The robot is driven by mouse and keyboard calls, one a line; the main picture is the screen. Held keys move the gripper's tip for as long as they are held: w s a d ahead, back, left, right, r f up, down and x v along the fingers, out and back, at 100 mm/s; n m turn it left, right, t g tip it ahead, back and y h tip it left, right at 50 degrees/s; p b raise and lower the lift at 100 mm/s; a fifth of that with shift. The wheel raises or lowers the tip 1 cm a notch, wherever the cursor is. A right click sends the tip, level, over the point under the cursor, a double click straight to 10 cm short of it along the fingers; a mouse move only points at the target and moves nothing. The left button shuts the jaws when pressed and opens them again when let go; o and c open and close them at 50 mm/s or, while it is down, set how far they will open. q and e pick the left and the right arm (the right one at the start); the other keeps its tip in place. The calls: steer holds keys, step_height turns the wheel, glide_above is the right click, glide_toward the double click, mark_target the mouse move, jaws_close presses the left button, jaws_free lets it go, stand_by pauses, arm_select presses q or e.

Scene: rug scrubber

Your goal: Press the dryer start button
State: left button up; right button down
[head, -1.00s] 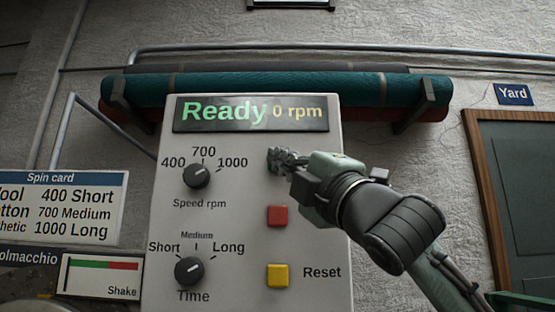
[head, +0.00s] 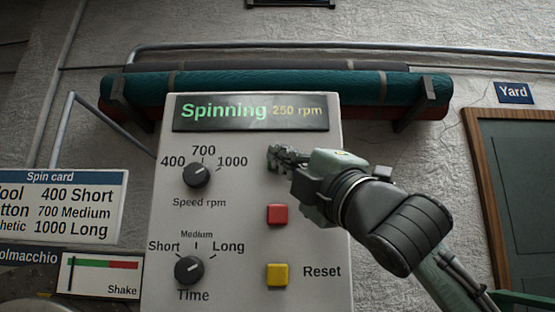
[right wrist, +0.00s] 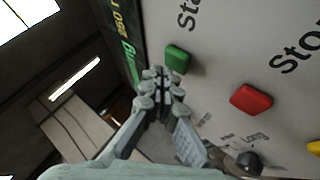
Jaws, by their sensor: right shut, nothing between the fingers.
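The dryer panel (head: 240,215) is a pale upright box. Its display (head: 251,112) reads "Spinning 250 rpm". The green start button (right wrist: 177,60) shows in the right wrist view, beside lettering beginning "Sta"; in the head view my right gripper hides it. My right gripper (head: 274,155) is shut and empty, its fingertips at the panel above the red stop button (head: 278,214). In the right wrist view the fingertips (right wrist: 160,74) are close beside the green button; I cannot tell whether they touch it. My left gripper is not in view.
The yellow reset button (head: 277,275) is below the red one. The speed knob (head: 196,175) and time knob (head: 189,270) are at the panel's left. A spin card (head: 62,208) and a shake gauge (head: 100,276) stand further left. Rolled rugs (head: 260,89) rest on brackets behind.

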steer(key=shift+s, duration=0.15)
steer(key=s, duration=0.5)
stand_by(0.4)
stand_by(0.9)
